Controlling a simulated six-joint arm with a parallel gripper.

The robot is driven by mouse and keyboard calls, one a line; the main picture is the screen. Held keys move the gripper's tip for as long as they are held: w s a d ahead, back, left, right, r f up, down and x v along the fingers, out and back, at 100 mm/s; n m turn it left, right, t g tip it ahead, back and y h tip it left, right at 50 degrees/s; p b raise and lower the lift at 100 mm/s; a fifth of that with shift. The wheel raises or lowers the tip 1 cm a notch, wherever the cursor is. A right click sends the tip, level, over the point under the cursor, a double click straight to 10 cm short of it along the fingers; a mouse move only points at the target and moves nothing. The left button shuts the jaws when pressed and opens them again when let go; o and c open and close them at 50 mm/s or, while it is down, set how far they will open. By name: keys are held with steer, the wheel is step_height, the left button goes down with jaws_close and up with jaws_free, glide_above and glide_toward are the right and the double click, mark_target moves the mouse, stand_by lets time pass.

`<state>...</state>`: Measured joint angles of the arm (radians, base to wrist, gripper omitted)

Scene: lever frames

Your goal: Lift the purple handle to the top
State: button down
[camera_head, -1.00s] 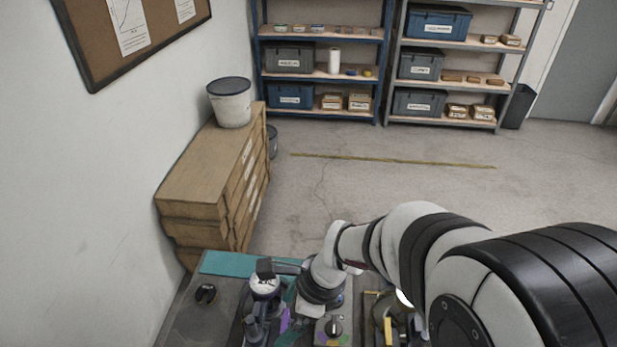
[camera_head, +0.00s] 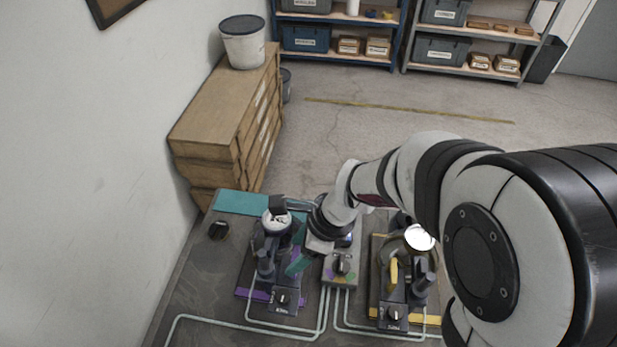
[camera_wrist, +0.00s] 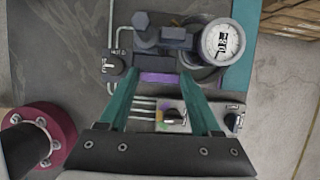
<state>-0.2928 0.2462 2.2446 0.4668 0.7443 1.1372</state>
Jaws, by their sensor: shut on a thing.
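The purple handle (camera_wrist: 158,78) is a short bar that shows between my fingertips in the wrist view. My gripper (camera_wrist: 159,75) has two teal fingers, one at each end of the bar, and is shut on it. In the head view my gripper (camera_head: 298,262) reaches down at the right side of the left lever frame (camera_head: 284,298). That frame has a purple base strip, dark posts and a round white gauge (camera_head: 277,219). The gauge also shows in the wrist view (camera_wrist: 221,42). The handle itself is mostly hidden in the head view, so its height is unclear.
A second lever frame with yellow parts (camera_head: 393,275) stands further right. Pale tubes run along the front of the table.

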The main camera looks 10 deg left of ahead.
steer(key=shift+r, duration=0.1)
steer(key=shift+a+r, duration=0.1)
steer(key=shift+r, duration=2.35)
steer(key=shift+c, duration=0.4)
jaws_free()
steer(key=v, duration=1.5)
steer(key=shift+d+r, duration=0.3)
steer(key=s+d+f+n+h, duration=0.1)
steer(key=s+d+f+n, duration=0.2)
steer(key=s+f+n, duration=0.2)
steer(key=s+d+f+n+h, duration=0.1)
steer(key=s+d+f+n, duration=0.3)
steer(key=s, duration=0.6)
steer(key=f+n, duration=0.2)
steer(key=n, duration=0.1)
steer(key=shift+s+d+h, duration=0.25)
steer(key=shift+d+h, duration=0.05)
steer(key=shift+d, duration=0.05)
